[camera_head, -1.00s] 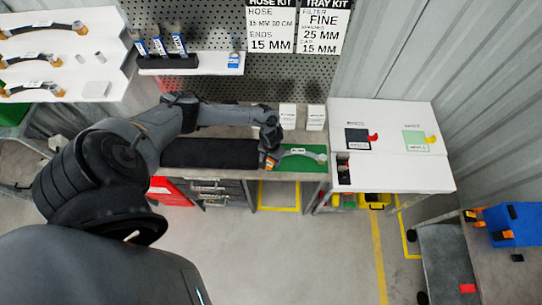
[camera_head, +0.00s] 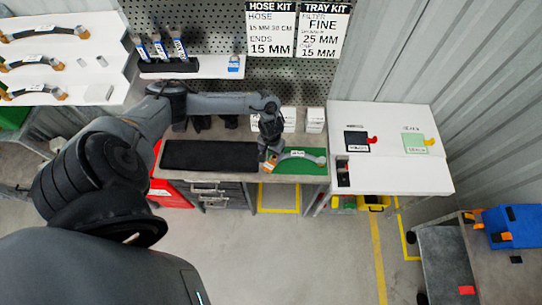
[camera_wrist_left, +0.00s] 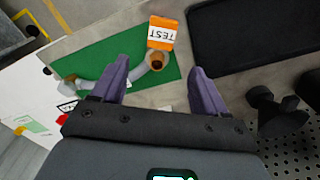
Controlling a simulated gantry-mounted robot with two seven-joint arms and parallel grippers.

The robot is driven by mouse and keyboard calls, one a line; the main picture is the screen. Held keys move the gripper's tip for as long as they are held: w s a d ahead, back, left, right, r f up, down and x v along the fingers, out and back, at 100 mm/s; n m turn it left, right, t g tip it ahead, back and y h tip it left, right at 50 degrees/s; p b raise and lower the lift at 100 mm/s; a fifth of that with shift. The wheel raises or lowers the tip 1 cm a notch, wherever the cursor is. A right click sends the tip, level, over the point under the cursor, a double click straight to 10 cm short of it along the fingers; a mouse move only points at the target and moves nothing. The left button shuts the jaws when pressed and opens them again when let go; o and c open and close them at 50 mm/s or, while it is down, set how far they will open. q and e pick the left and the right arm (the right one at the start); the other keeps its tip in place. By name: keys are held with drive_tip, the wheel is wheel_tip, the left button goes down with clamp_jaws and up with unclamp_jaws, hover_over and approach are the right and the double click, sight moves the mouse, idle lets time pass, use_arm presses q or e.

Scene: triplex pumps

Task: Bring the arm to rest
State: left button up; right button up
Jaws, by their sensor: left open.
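My left arm (camera_head: 215,103) reaches in from the left over the workbench. Its gripper (camera_head: 270,150) hangs over the bench beside the green mat (camera_head: 315,166). In the left wrist view the purple fingers (camera_wrist_left: 155,85) are apart, with nothing between the tips. A grey hose (camera_head: 295,154) lies on the green mat. The hose also shows in the left wrist view (camera_wrist_left: 130,78), with a brown end next to an orange and white TEST tag (camera_wrist_left: 162,33). The fingers appear above the hose and apart from it. My right gripper is not in view.
A black mat (camera_head: 210,155) lies left of the green mat. White boxes (camera_head: 315,120) stand at the bench back. A white table (camera_head: 400,180) adjoins on the right. Shelves with hoses (camera_head: 70,95) are at upper left. A blue case (camera_head: 513,225) sits at lower right.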

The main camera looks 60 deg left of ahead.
use_arm(q)
drive_tip(key=shift+r, duration=1.4)
